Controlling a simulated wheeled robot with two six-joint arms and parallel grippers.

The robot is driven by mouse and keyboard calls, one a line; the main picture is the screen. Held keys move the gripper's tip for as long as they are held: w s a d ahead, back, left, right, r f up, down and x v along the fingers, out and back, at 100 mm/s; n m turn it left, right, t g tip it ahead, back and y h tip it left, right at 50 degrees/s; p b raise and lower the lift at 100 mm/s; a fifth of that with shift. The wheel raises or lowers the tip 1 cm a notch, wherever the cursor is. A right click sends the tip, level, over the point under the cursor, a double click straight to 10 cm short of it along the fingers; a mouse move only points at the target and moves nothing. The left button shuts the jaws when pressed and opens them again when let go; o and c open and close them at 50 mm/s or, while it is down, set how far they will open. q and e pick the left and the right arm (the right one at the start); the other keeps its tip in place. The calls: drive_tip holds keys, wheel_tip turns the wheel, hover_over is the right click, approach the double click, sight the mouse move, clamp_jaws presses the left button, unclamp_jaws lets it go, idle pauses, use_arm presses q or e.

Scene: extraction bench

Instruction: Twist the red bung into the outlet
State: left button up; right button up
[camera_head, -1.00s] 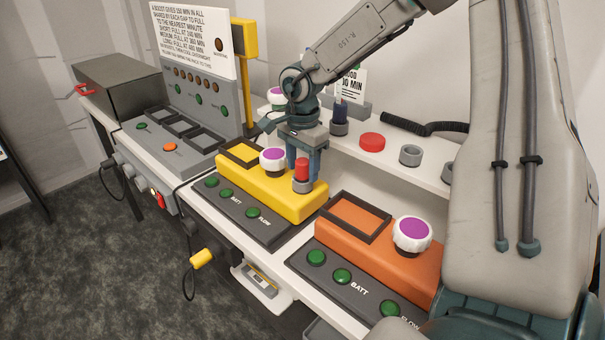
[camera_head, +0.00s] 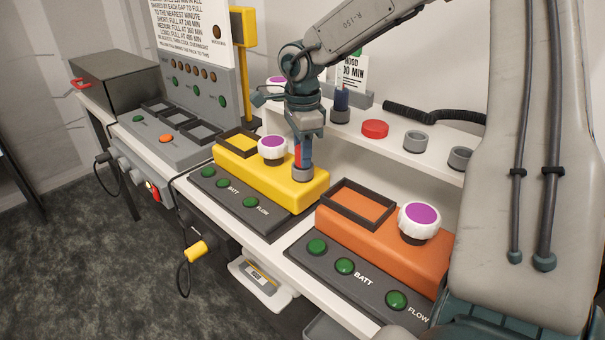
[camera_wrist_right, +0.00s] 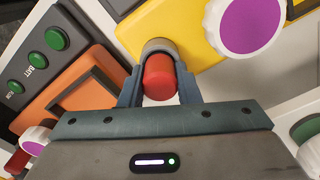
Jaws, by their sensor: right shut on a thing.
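The red bung (camera_head: 298,155) stands at the grey ring-shaped outlet (camera_head: 303,173) on the right end of the yellow unit (camera_head: 262,180). My right gripper (camera_head: 304,158) reaches down from above and is shut on the bung. In the right wrist view the red bung (camera_wrist_right: 159,77) sits between the two fingers, against the grey outlet (camera_wrist_right: 158,46). How deep the bung sits in the outlet is hidden by the fingers. My left gripper is not seen.
An orange unit (camera_head: 385,235) with a white and purple knob (camera_head: 419,220) stands to the right. The yellow unit's knob (camera_head: 272,148) is close to my right gripper. A shelf behind holds a red cap (camera_head: 375,129) and grey rings (camera_head: 417,141).

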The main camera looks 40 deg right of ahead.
drive_tip(key=m+b, duration=0.2)
drive_tip(key=m, duration=0.1)
drive_tip(key=shift+f, duration=0.3)
drive_tip(key=o, duration=1.1)
drive_tip(key=shift+r+p, duration=0.35)
drive_tip(key=shift+p, duration=0.1)
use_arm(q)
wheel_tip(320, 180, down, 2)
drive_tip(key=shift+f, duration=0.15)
use_arm(e)
drive_tip(key=n+p, duration=0.1)
drive_tip(key=n, duration=0.2)
drive_tip(key=shift+r+n+p, duration=0.1)
drive_tip(key=shift+n+p, duration=0.2)
drive_tip(key=shift+p, duration=0.05)
drive_tip(key=n+p, duration=0.1)
drive_tip(key=n, duration=0.2)
drive_tip(key=shift+n, duration=0.4)
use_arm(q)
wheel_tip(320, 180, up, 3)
use_arm(e)
drive_tip(key=shift+n, duration=0.6)
